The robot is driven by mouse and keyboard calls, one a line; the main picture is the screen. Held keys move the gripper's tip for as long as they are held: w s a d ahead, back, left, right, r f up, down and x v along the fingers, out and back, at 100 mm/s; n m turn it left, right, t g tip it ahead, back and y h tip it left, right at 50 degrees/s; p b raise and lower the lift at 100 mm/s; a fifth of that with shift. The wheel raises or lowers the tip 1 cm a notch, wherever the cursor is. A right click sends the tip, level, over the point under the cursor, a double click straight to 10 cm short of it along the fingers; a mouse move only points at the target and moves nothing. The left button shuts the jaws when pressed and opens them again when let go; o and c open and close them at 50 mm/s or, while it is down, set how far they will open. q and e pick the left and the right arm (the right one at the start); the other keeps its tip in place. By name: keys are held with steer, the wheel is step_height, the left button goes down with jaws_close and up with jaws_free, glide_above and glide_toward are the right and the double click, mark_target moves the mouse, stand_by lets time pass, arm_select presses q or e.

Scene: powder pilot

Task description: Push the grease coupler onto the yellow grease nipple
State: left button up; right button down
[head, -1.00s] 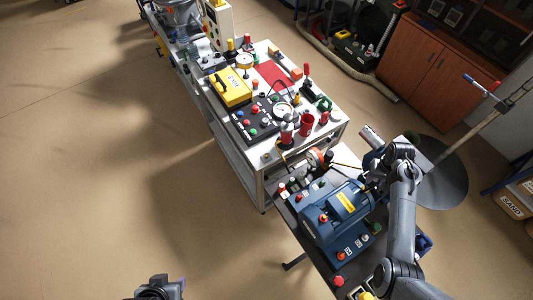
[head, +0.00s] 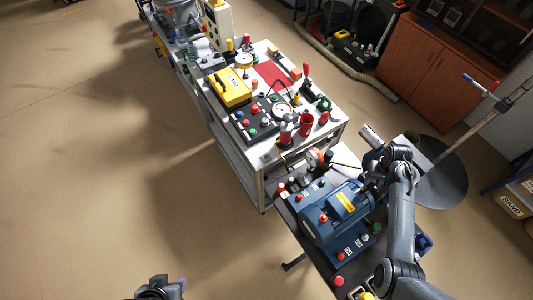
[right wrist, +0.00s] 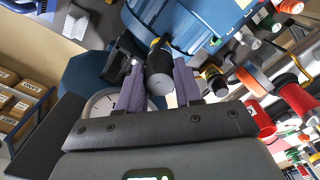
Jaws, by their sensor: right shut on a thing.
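In the right wrist view my right gripper (right wrist: 160,90) is shut on a black cylinder with a grey end face, the grease coupler (right wrist: 161,78), held between its two purple-grey fingers. The coupler's far end points at the blue motor housing (right wrist: 185,22). A small yellow part, apparently the grease nipple (right wrist: 156,43), shows at that far end; I cannot tell whether the coupler is seated on it. In the head view my right gripper (head: 369,187) is beside the motor (head: 335,212), and the coupler is too small to make out. My left gripper (head: 163,288) is at the bottom edge, its fingers unclear.
The motor stands on a dark bench with several coloured knobs. A white cart (head: 262,158) beyond it carries a yellow box (head: 232,90), a red mat (head: 276,74), gauges and red cups. A round dark disc (head: 447,182) is right of my right arm. Floor on the left is clear.

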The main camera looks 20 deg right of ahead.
steer(key=shift+f, duration=0.5)
steer(key=c, duration=0.7)
jaws_free()
steer(key=shift+c, duration=1.2)
steer(key=shift+r, duration=0.2)
steer(key=shift+r, duration=3.35)
